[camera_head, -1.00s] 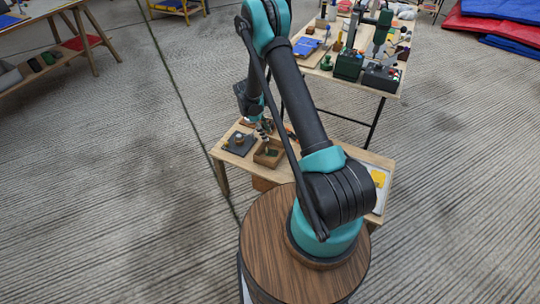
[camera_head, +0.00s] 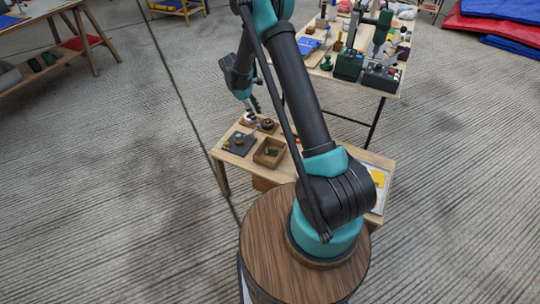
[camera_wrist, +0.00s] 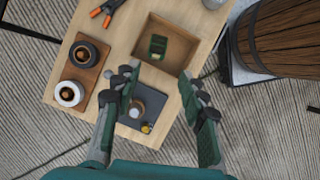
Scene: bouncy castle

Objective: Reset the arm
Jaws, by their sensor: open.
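My gripper (camera_head: 252,108) hangs above the far left part of the low wooden table (camera_head: 226,164) in the head view. In the wrist view my gripper (camera_wrist: 166,112) has its two green-padded fingers spread wide, with nothing between them but the view of the table below. Below it stands an open wooden box (camera_wrist: 187,32) with a small dark green item (camera_wrist: 158,45) lying inside. The box also shows in the head view (camera_head: 258,160). My gripper is clear of the box and the table.
A dark plate (camera_wrist: 158,98) with small round parts lies beside the box. A brown board (camera_wrist: 70,83) holds two ring-shaped pieces. Orange-handled pliers (camera_wrist: 104,14) lie near the table edge. A second table with a green drill press (camera_head: 382,32) stands behind.

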